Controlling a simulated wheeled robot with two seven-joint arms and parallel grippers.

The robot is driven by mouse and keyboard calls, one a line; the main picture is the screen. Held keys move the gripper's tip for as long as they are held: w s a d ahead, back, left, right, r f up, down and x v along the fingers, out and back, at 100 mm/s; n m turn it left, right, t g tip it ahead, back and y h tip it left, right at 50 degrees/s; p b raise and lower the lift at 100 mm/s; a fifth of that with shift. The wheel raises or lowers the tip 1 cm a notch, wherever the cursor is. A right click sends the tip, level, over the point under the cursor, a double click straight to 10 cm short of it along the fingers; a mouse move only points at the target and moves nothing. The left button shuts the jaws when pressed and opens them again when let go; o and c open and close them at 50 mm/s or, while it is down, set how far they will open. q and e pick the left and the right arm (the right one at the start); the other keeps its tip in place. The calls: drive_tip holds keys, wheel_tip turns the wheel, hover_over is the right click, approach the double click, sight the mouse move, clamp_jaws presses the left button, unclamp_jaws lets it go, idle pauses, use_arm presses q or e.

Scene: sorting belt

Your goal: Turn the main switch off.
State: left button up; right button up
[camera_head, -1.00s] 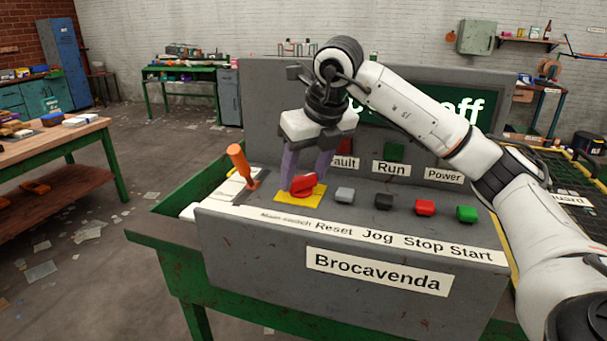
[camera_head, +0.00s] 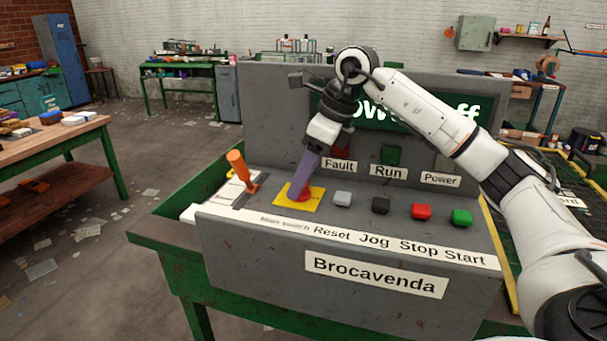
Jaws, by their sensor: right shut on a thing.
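The main switch is a red rotary knob (camera_head: 305,196) on a yellow plate (camera_head: 312,207), at the left end of the grey console's control row. My right gripper (camera_head: 300,194) reaches down from above and is shut on the knob. Its purple fingers line up one behind the other in this view and cover most of the knob, so the knob's exact angle is hard to see. My left gripper is not in view.
Grey (camera_head: 343,199), black (camera_head: 380,205), red (camera_head: 421,211) and green (camera_head: 461,218) buttons run to the right. Fault, Run and Power labels sit behind. The green bench edge (camera_head: 160,233) is clear at left.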

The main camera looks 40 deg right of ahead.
idle(0.5)
drive_tip(key=o, duration=1.1)
drive_tip(key=shift+c, duration=0.2)
drive_tip(key=v, duration=1)
drive_tip(key=shift+s+d+r, duration=0.1)
drive_tip(key=shift+r, duration=0.05)
